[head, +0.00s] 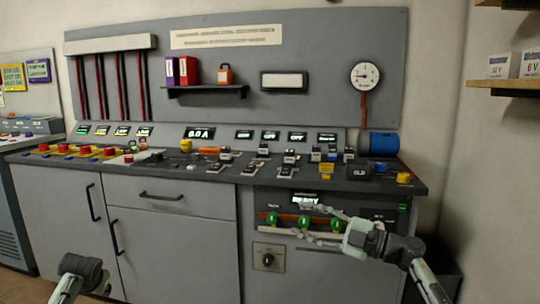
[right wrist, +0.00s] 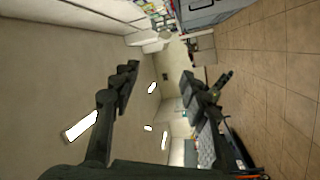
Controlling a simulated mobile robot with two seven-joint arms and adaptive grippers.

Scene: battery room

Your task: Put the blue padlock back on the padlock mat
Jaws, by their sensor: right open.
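I cannot pick out the blue padlock or the padlock mat for certain in the head view. A small blue item (head: 380,168) lies on the counter at the right, beside a dark box marked OLD; it is too small to identify. My right gripper (head: 302,220) is open in front of the panel with green knobs, below the counter's front edge. It also shows in the right wrist view (right wrist: 160,84), fingers wide apart with nothing between them. Part of my left arm shows at the bottom left of the head view, and its fingers cannot be made out.
The grey counter (head: 190,184) carries several switches, small blocks and knobs. A blue cylinder (head: 378,143) lies at its back right. Green knobs (head: 304,221) stick out of the front panel near my right gripper.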

